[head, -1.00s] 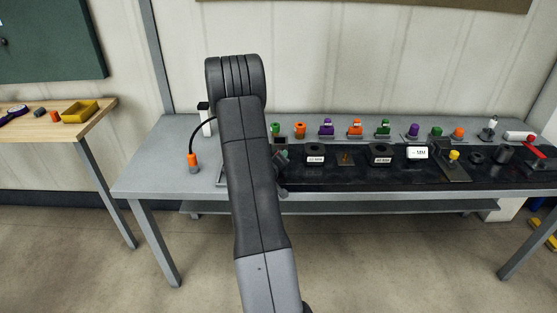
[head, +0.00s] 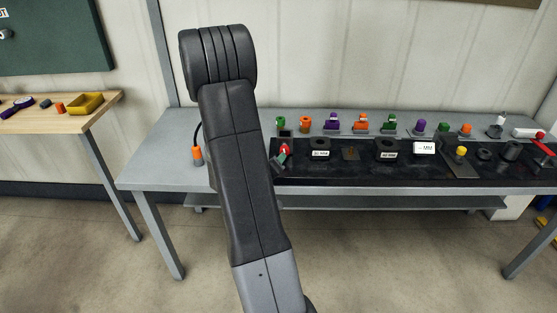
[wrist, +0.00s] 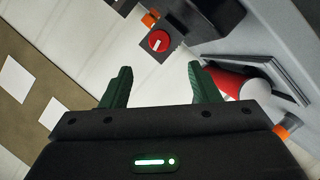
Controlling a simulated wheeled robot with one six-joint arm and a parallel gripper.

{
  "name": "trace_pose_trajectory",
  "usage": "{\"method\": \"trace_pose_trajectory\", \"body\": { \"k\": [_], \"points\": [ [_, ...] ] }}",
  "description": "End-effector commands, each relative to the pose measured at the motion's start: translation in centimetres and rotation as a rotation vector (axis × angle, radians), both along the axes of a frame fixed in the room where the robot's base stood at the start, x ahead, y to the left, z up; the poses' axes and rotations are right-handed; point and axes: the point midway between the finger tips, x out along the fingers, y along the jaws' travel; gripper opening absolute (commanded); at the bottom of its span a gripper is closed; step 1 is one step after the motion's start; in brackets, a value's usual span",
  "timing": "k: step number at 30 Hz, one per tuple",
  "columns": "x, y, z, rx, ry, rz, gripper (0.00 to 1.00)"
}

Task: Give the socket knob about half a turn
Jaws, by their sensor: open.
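A round red knob with a white mark (wrist: 158,41) sits on a dark block in the wrist view, which I take for the socket knob. My gripper (wrist: 159,69) is open, with its two dark green fingers apart and nothing between them. The knob appears beyond the fingertips, roughly in line with the gap, and not touched. In the head view a small red part (head: 284,149) shows at the left end of the black mat, just right of my arm; I cannot tell if it is the same knob. My arm hides the gripper there.
A red and white cylinder (wrist: 236,82) lies near the right finger in the wrist view. On the grey table (head: 160,172), a black mat (head: 330,176) holds several fixtures, with coloured pieces in a row behind. An orange plug with a black cable (head: 197,155) is left of my arm.

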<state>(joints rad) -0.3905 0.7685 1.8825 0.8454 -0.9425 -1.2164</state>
Motion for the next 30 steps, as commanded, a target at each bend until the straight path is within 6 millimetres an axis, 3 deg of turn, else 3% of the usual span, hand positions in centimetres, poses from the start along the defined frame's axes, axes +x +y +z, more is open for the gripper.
{"method": "trace_pose_trajectory", "body": {
  "k": [7,20,30],
  "points": [
    [-2.2,0.7,0.6,0.000,-0.001,0.001,0.56],
    [-2.1,0.4,0.7,0.023,-0.012,0.000,0.56],
    [0.0,-3.0,1.6,0.411,-0.152,0.038,0.56]
  ]
}}
